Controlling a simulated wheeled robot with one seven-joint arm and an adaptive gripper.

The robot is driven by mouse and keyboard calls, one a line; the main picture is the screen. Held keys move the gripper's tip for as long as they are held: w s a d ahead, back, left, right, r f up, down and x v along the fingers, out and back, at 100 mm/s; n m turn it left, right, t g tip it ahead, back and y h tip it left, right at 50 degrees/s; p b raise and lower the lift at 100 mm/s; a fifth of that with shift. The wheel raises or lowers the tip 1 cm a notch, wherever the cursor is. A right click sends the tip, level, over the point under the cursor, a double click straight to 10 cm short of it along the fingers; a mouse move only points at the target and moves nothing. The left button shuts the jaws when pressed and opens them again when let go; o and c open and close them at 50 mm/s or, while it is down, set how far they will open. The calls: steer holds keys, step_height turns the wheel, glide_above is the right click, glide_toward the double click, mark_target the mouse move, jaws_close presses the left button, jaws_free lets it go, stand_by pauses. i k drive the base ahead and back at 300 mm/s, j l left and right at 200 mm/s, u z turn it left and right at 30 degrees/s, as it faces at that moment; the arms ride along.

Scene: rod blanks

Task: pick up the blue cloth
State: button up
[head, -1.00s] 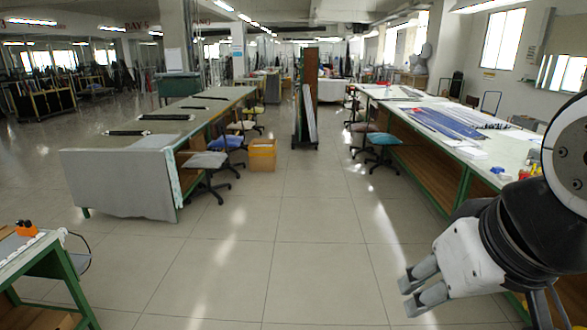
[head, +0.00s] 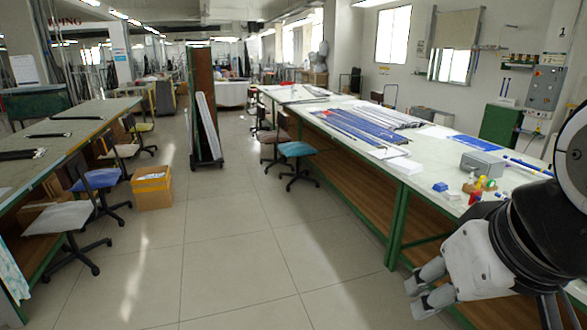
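Blue flat material lies on the long right-hand worktable (head: 420,172). A long blue striped spread (head: 355,126) lies toward its far half, with pale rods beside it. A smaller flat blue piece (head: 474,147) lies nearer the wall. I cannot tell which of these is the cloth. My gripper (head: 416,298) is at the lower right, in front of the table's near end and well away from the blue pieces. Its two grey fingers are apart, with nothing seen between them.
A grey box (head: 482,164), a small blue block (head: 440,187) and colourful bottles (head: 483,186) stand on the table's near end. A blue-seated chair (head: 297,150) stands beside it. A cardboard box (head: 152,188) and chairs line the left table.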

mark_target(440, 187)
steer(key=i+z, duration=0.3)
steer(key=i, duration=1.75)
steer(key=i+j+z, duration=0.2)
steer(key=i, duration=0.2)
steer(key=i+z, duration=0.2)
steer(key=i, duration=0.25)
steer(key=i+j+z, duration=0.2)
steer(key=i, duration=0.2)
steer(key=i+j+z, duration=0.35)
steer(key=i+z, duration=0.15)
